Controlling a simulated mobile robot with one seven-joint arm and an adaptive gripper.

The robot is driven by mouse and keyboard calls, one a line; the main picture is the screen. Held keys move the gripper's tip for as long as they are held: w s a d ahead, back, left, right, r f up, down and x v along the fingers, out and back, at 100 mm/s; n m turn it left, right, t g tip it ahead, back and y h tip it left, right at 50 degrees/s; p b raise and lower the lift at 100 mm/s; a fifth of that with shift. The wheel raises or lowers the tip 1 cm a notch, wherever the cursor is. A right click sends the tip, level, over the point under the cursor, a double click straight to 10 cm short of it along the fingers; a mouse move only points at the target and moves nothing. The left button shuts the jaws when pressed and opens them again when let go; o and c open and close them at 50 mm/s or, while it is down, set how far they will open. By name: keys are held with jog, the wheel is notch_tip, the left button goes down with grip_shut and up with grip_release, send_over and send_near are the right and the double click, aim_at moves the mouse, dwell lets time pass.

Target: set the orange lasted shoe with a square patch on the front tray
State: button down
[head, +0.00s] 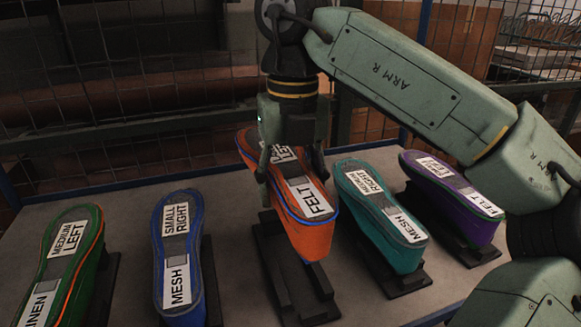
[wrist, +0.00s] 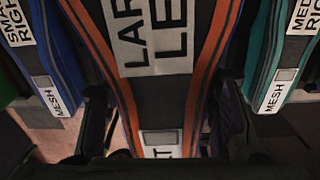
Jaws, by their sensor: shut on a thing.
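The orange lasted shoe (head: 307,238) is sole up in the middle of the head view, with a blue rim line and a white FELT label. In the wrist view the orange shoe (wrist: 205,65) fills the middle, with a LARGE label and a small pale square patch (wrist: 161,138) on its sole. My gripper (head: 291,175) is shut on the shoe's sides from above; the fingers also show on both sides in the wrist view (wrist: 160,130). The shoe appears raised above a black stand (head: 290,285). I cannot make out a front tray.
A teal shoe (head: 385,225) and a purple shoe (head: 455,205) stand close on the right. A blue shoe (head: 180,250) and a green shoe (head: 65,265) stand left. A wire mesh fence (head: 120,100) runs behind.

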jog(key=shift+w, duration=0.15)
jog(key=shift+s+f, duration=0.2)
jog(key=shift+f, duration=0.15)
jog(key=shift+w+f+b, duration=0.1)
jog(key=shift+f+b, duration=2.8)
jog(key=shift+f, duration=1.05)
jog(key=shift+f+b, duration=0.45)
jog(key=shift+f, duration=0.15)
jog(key=c, duration=0.6)
grip_release()
notch_tip(320, 180, up, 8)
jog(key=shift+d+f, duration=0.1)
jog(key=shift+f, duration=0.15)
jog(key=shift+f, duration=0.1)
